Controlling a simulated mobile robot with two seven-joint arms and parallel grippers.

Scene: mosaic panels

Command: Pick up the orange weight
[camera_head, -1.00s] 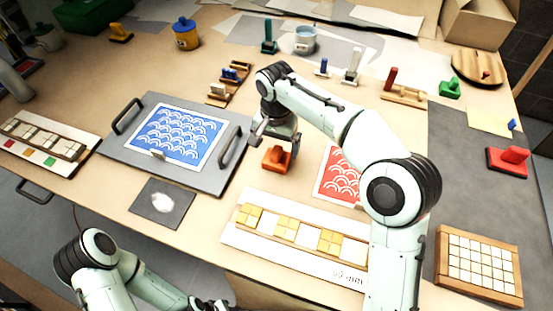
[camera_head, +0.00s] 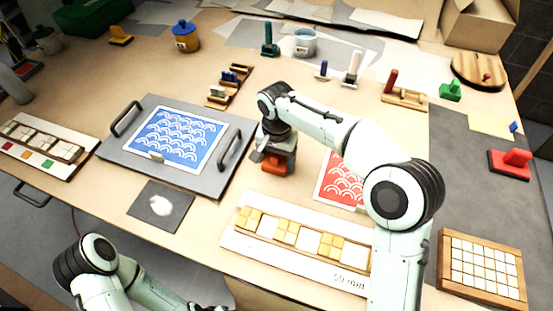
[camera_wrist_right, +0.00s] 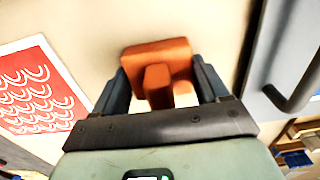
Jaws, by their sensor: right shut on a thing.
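The orange weight (camera_head: 274,164) stands on the table between the blue-patterned panel and the red-patterned sheet. My right gripper (camera_head: 276,152) reaches down over it from above. In the right wrist view the weight (camera_wrist_right: 157,62) sits between the two fingers of my right gripper (camera_wrist_right: 160,90), which is shut on its upright grip. The weight's base still looks to be at the table. Part of the weight is hidden by the gripper in the head view. My left arm is at the lower left; its gripper is at the bottom edge and its fingers cannot be made out.
A grey board (camera_head: 112,150) with handles bears the blue-patterned panel (camera_head: 180,137), close left of the weight. A red-patterned sheet (camera_head: 338,180) lies to the right. A tile strip (camera_head: 268,226) lies in front.

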